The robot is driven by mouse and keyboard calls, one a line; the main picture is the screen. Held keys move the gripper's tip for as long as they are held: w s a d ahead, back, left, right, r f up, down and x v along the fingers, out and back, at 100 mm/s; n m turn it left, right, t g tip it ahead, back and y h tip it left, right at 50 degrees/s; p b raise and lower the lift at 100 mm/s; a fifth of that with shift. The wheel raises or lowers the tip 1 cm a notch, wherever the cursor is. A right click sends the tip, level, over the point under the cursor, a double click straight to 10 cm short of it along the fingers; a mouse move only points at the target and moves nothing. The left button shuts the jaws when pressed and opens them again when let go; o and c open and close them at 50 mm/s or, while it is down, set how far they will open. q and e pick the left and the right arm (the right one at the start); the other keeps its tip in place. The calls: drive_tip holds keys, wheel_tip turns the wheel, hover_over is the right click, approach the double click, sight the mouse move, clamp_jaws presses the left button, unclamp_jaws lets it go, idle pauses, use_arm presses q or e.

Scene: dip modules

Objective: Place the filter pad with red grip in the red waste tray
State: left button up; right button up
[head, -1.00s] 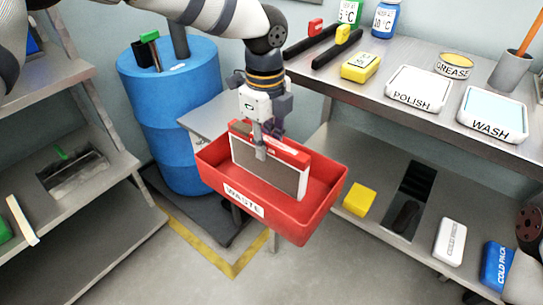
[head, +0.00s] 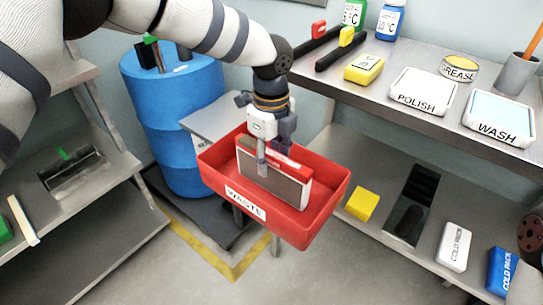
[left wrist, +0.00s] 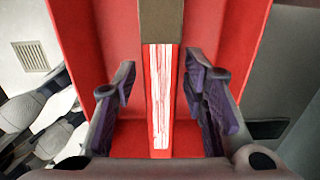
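The tray's label reads WASTE. My left gripper (head: 267,160) reaches down from above over the pad's red top. In the left wrist view, the red grip (left wrist: 160,100) with a white label lies between the fingers of my left gripper (left wrist: 161,95). The fingers are spread, with a gap on both sides of the grip. The pad's lower edge is partly hidden by the tray's front wall. My right gripper is out of view.
A blue drum (head: 178,110) stands left of the tray. The right bench holds the POLISH tray (head: 423,90), WASH tray (head: 499,118) and GREASE tin (head: 459,68).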

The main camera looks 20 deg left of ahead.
use_arm(q)
wheel_tip(320, 180, up, 12)
drive_tip(key=shift+r+p, duration=0.2)
drive_tip(key=shift+p, duration=0.15)
